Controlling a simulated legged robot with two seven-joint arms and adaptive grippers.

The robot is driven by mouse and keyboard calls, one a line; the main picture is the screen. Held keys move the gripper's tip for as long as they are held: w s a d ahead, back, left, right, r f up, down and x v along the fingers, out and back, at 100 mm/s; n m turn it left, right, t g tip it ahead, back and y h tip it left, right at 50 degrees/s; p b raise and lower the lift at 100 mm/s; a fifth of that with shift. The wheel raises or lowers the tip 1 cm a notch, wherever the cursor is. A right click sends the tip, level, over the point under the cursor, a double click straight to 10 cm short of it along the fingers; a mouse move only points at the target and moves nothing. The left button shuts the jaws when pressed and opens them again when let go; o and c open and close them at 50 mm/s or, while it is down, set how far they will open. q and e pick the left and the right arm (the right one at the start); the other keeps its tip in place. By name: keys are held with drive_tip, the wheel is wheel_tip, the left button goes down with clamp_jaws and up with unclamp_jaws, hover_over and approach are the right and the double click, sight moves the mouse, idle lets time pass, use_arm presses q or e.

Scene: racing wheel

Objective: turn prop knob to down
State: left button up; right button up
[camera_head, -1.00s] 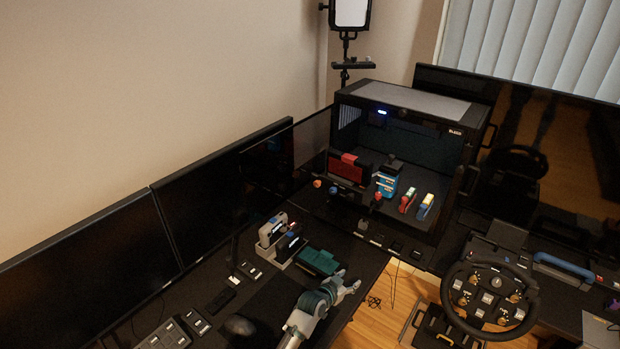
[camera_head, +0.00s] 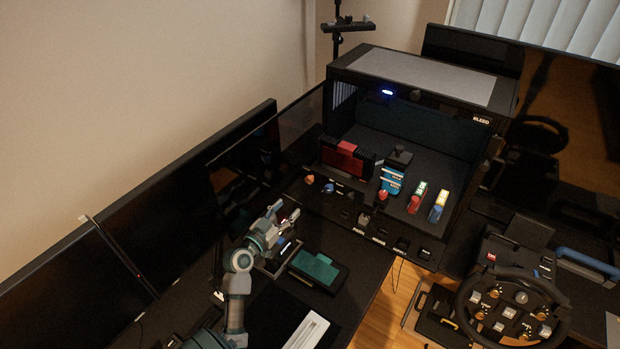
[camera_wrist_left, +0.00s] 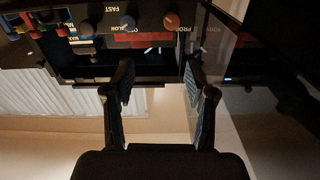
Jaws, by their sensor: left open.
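The prop knob (camera_head: 309,179) is the small orange knob at the left end of the black box's front panel. In the left wrist view the orange knob (camera_wrist_left: 171,20) shows upside down at the top, next to lettering that reads PROP. A blue knob (camera_head: 329,187) sits beside it. My left gripper (camera_head: 282,218) is open and empty, left of and in front of the panel, apart from the knob. In the left wrist view its two fingers (camera_wrist_left: 160,80) are spread, with the knob beyond their tips. The knob's pointer direction is too small to tell. My right gripper is not in view.
The black box (camera_head: 430,75) holds red and blue items and coloured levers. Dark monitors (camera_head: 150,235) stand at left. A teal-topped case (camera_head: 315,267) lies on the desk right of the gripper. A steering wheel (camera_head: 512,308) is at lower right.

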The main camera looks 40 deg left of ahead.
use_arm(q)
approach(307, 181)
drive_tip(key=w+p, duration=0.1)
drive_tip(key=w, duration=0.8)
drive_tip(key=shift+w+r, duration=0.2)
drive_tip(key=shift+w, duration=0.15)
drive_tip(key=shift+w+d+r, duration=0.1)
drive_tip(key=shift+w+d, duration=0.05)
drive_tip(key=shift+d, duration=0.2)
drive_tip(key=shift+a, duration=0.6)
drive_tip(key=shift+c, duration=0.5)
drive_tip(key=shift+a+f, duration=0.3)
drive_tip(key=c, duration=0.4)
drive_tip(key=shift+a, duration=0.1)
clamp_jaws()
drive_tip(key=shift+d, duration=0.2)
drive_tip(key=shift+d+r, duration=0.1)
drive_tip(key=shift+d, duration=0.15)
drive_tip(key=shift+a, duration=0.25)
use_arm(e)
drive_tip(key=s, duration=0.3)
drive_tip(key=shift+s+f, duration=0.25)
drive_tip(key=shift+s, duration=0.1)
